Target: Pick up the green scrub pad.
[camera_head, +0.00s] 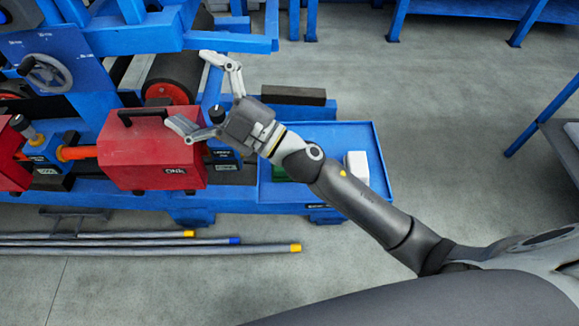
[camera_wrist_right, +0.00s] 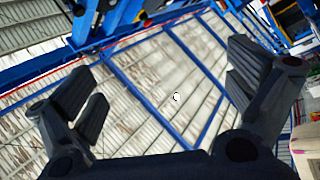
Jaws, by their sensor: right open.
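The green scrub pad (camera_head: 281,174) shows as a small dark green patch on the blue tray (camera_head: 352,197), at the left part of the tray. My right arm passes over it and hides much of it. My right gripper (camera_head: 190,91) is open and empty, beyond the pad to the upper left, above the machine. In the right wrist view the right gripper (camera_wrist_right: 166,92) has its fingers spread wide with nothing between them. The pad does not show there. My left gripper is not in view.
A white block (camera_head: 357,165) stands on the tray's right side. A dark bar (camera_head: 293,95) lies behind the tray. A red box (camera_head: 150,152) with a black handle and blue machine frame stand left. Several rods (camera_head: 130,240) lie below. Floor right of the tray is clear.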

